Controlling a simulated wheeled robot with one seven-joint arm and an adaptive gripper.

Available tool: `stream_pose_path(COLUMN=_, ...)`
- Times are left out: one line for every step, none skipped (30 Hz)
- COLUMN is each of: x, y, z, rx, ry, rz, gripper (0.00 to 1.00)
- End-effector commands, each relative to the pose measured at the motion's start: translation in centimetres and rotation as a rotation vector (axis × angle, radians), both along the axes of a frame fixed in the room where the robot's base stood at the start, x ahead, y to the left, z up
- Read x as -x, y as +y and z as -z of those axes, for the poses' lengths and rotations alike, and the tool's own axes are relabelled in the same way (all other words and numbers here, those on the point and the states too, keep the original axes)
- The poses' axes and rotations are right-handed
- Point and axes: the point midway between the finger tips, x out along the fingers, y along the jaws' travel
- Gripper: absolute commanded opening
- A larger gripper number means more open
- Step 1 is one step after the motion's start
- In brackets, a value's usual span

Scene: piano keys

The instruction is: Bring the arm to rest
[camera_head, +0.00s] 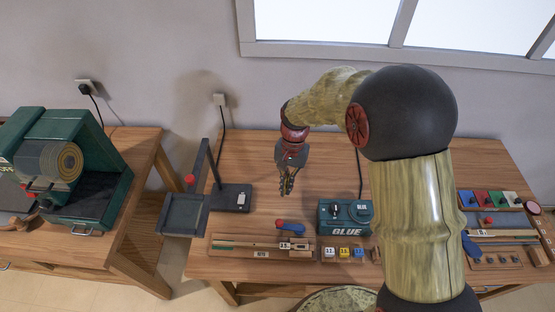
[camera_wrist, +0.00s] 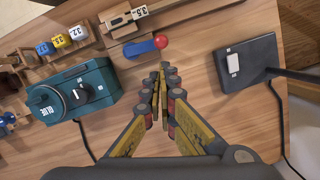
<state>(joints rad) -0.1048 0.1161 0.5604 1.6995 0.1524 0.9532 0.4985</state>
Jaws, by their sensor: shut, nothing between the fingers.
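My arm reaches forward over the wooden workbench (camera_head: 262,170). My gripper (camera_head: 286,188) hangs pointing down above the bench, between the dark stand on the left and the green glue box. In the wrist view my gripper (camera_wrist: 163,75) shows its fingers together, with nothing held between them. The fingertips point towards the blue piece with a red knob (camera_wrist: 148,46). Whether they are clear of the bench top by much is hard to tell.
A green glue box (camera_head: 345,215) stands right of my gripper. A dark stand (camera_head: 232,197) with a post is to the left. Wooden trays (camera_head: 262,247) line the front edge. A green machine (camera_head: 90,200) sits on another table at left. My arm hides part of the right side.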

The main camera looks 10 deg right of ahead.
Motion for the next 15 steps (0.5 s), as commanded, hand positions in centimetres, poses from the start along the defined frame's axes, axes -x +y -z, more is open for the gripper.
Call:
stream_pose_path(x=0.0, y=0.0, z=-0.1, rx=0.000, ry=0.000, rz=0.000, gripper=0.00)
stream_pose_path(x=0.0, y=0.0, z=-0.1, rx=0.000, ry=0.000, rz=0.000, gripper=0.00)
stream_pose_path(x=0.0, y=0.0, z=-0.1, rx=0.000, ry=0.000, rz=0.000, gripper=0.00)
stream_pose_path(x=0.0, y=0.0, z=-0.1, rx=0.000, ry=0.000, rz=0.000, gripper=0.00)
stream_pose_path(x=0.0, y=0.0, z=-0.1, rx=0.000, ry=0.000, rz=0.000, gripper=0.00)
stream_pose_path(x=0.0, y=0.0, z=0.0, rx=-0.001, ry=0.000, rz=-0.003, gripper=0.00)
stream_pose_path(x=0.0, y=0.0, z=0.0, rx=-0.002, ry=-0.001, rz=-0.009, gripper=0.00)
stream_pose_path(x=0.0, y=0.0, z=0.0, rx=-0.003, ry=-0.003, rz=-0.017, gripper=0.00)
stream_pose_path(x=-0.1, y=0.0, z=0.0, rx=-0.006, ry=-0.006, rz=-0.033, gripper=0.00)
stream_pose_path(x=-0.1, y=-0.1, z=0.0, rx=-0.009, ry=-0.008, rz=-0.052, gripper=0.00)
stream_pose_path(x=0.1, y=-0.1, z=0.1, rx=-0.010, ry=-0.009, rz=-0.073, gripper=0.00)
stream_pose_path(x=1.0, y=-0.4, z=0.6, rx=-0.011, ry=0.004, rz=-0.110, gripper=0.00)
stream_pose_path(x=1.9, y=-0.6, z=0.9, rx=-0.012, ry=0.014, rz=-0.139, gripper=0.00)
stream_pose_path(x=2.6, y=-0.8, z=0.8, rx=-0.013, ry=0.017, rz=-0.168, gripper=0.00)
stream_pose_path(x=3.3, y=-1.1, z=0.3, rx=-0.014, ry=0.009, rz=-0.204, gripper=0.00)
